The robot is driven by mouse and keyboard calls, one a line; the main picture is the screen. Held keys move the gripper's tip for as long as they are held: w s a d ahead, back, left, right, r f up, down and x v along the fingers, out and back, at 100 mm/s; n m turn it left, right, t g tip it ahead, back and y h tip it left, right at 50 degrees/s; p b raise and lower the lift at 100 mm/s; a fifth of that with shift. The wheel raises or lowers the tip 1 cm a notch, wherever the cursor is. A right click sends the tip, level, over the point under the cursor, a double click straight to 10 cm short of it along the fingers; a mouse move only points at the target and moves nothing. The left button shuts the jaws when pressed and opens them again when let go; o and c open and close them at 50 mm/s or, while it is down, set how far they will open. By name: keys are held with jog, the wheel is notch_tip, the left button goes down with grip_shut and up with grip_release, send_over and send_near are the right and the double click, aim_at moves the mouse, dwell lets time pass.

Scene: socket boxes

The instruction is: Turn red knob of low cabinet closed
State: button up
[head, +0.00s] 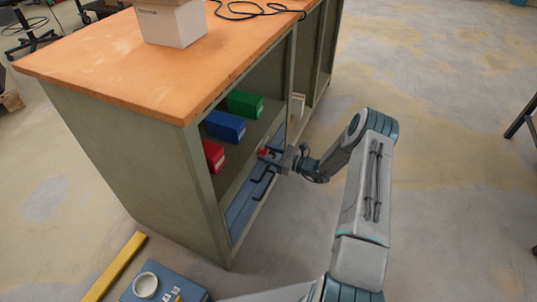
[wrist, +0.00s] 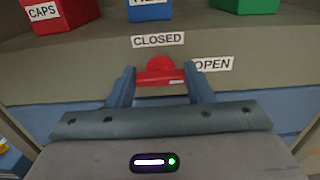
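The red knob (wrist: 160,68) is on the front of the low cabinet (head: 130,150), just below a CLOSED label (wrist: 158,40) and left of an OPEN label (wrist: 212,64). Its red bar lies roughly level across the wrist view. My gripper (wrist: 162,76) is at the knob, with its two fingers apart, one at each end of the bar. I cannot tell whether either finger touches it. In the head view my gripper (head: 275,158) reaches the cabinet front from the right and partly covers the knob (head: 263,153).
Red (head: 213,154), blue (head: 225,126) and green (head: 244,103) boxes stand on the shelf above the blue drawers (head: 240,209) with dark handles. A white box (head: 173,24) sits on the orange top. The floor right of my arm is open.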

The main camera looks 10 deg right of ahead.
jog(key=shift+n, duration=0.4)
jog(key=n+b, duration=0.1)
jog(key=n, duration=0.3)
jog(key=shift+f, duration=0.1)
jog(key=n+b, duration=0.1)
jog(key=n, duration=0.3)
jog(key=shift+s, duration=0.1)
jog(key=n+b, duration=0.1)
jog(key=n, duration=0.4)
jog(key=shift+f, duration=0.1)
jog(key=shift+n+b, duration=0.45)
jog(key=shift+n, duration=1.55)
jog(key=o, duration=1)
jog(key=shift+a, duration=0.1)
jog(key=shift+s, duration=0.1)
jog(key=p+v, duration=0.3)
jog(key=v, duration=1)
jog(key=shift+s+d, duration=0.2)
jog(key=shift+d, duration=0.15)
